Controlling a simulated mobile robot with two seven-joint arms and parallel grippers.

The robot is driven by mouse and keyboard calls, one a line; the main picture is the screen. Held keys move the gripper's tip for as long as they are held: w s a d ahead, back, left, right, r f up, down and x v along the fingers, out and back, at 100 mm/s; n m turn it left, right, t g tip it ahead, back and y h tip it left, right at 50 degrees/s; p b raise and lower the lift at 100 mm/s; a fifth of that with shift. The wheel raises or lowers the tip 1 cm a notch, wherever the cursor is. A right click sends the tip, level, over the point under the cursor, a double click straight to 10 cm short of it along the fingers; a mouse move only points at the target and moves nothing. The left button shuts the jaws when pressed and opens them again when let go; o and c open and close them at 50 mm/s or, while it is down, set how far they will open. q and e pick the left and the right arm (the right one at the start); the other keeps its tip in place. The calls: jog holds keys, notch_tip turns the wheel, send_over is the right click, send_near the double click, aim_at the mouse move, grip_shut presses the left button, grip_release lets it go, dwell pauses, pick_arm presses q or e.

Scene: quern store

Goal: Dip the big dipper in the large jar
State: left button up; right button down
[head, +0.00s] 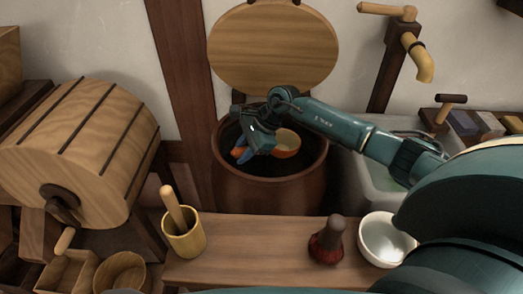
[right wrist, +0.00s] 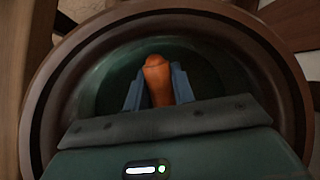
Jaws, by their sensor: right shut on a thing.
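The large jar (head: 228,190) is a dark brown, round vessel standing open behind the bench; its rim (right wrist: 40,75) fills much of the right wrist view, with dark greenish contents inside. The big dipper (head: 286,147) has an orange-brown bowl with a pale inside, seen within the outline of the jar's mouth. My right gripper (head: 243,153) is over the jar's mouth, shut on the dipper's orange handle (right wrist: 158,80). The dipper's bowl is hidden in the right wrist view. I cannot tell whether the bowl touches the contents. My left gripper is not in view.
A round wooden lid (head: 272,48) stands behind the jar. The bench (head: 260,245) in front holds a yellow cup with a pestle (head: 184,237), a dark red stamp-like object (head: 327,243) and a white bowl (head: 384,240). A wooden barrel (head: 80,150) is left; a tap (head: 418,60) and grey basin (head: 365,195) are right.

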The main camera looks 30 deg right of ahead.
jog(key=shift+f, duration=0.1)
jog(key=shift+f+b, duration=0.2)
jog(key=shift+b, duration=0.2)
dwell(0.5)
dwell(0.9)
dwell(2.1)
jog(key=shift+r, duration=0.2)
